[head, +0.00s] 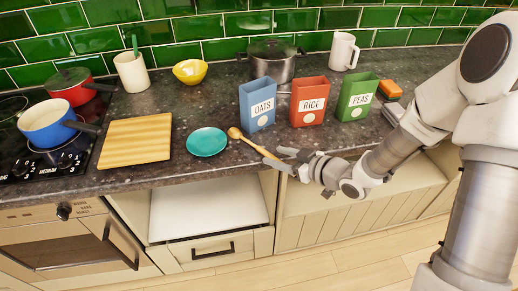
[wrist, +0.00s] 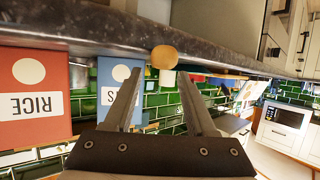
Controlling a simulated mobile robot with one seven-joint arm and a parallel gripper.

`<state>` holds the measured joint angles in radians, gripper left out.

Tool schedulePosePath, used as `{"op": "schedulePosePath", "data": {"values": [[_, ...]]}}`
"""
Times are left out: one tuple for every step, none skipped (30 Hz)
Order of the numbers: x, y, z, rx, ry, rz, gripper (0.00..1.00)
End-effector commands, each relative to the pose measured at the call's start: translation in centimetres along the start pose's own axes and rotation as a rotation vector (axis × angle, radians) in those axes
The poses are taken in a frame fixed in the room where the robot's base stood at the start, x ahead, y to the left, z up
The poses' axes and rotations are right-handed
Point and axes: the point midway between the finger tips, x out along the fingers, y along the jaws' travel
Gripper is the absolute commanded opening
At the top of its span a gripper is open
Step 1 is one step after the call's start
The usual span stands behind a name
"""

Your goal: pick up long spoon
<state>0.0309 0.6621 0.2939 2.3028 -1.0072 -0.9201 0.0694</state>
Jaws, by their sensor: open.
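A long wooden spoon (head: 256,145) lies on the dark counter, its bowl towards the teal plate and its handle running to the front edge. My gripper (head: 277,159) is at the counter's front edge, by the handle's near end. In the wrist view, which is upside down, the two fingers of my gripper (wrist: 161,74) are apart with nothing gripped. A rounded tan end of the spoon (wrist: 164,57) shows just beyond and between the fingertips. The rest of the spoon is hidden there.
A teal plate (head: 207,142) and a cutting board (head: 136,141) lie left of the spoon. Oats (head: 257,104), rice (head: 309,101) and peas (head: 357,97) boxes stand behind and right. The counter edge (wrist: 100,37) passes close to my fingers. An open shelf lies below.

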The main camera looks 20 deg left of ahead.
Motion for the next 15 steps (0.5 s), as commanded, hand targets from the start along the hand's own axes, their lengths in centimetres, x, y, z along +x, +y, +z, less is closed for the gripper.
{"op": "schedulePosePath", "data": {"values": [[1.0, 0.0, -0.1, -0.002, 0.001, -0.003, 0.56], [1.4, 0.1, -0.1, -0.001, 0.0, -0.003, 0.56], [1.9, 0.1, -0.1, 0.0, 0.0, -0.003, 0.56], [2.3, 0.1, 0.0, 0.0, -0.001, -0.003, 0.56], [2.5, 0.1, -0.1, 0.0, -0.001, -0.002, 0.56], [2.8, 0.1, -0.1, 0.0, 0.0, -0.001, 0.56], [2.9, 0.1, -0.1, 0.0, 0.0, 0.0, 0.56], [3.0, 0.2, -0.1, 0.0, 0.0, 0.0, 0.56], [3.1, 0.2, -0.1, 0.0, 0.0, 0.0, 0.56], [3.1, 0.2, -0.1, 0.0, 0.0, 0.001, 0.56], [3.1, 0.2, -0.1, 0.0, 0.0, 0.001, 0.56], [3.0, 0.2, -0.1, 0.0, 0.0, 0.001, 0.56], [3.0, 0.2, -0.1, 0.0, 0.0, 0.001, 0.56], [3.0, 0.2, -0.1, 0.0, 0.0, 0.001, 0.56], [3.0, 0.2, -0.1, 0.0, 0.0, 0.001, 0.51]]}}
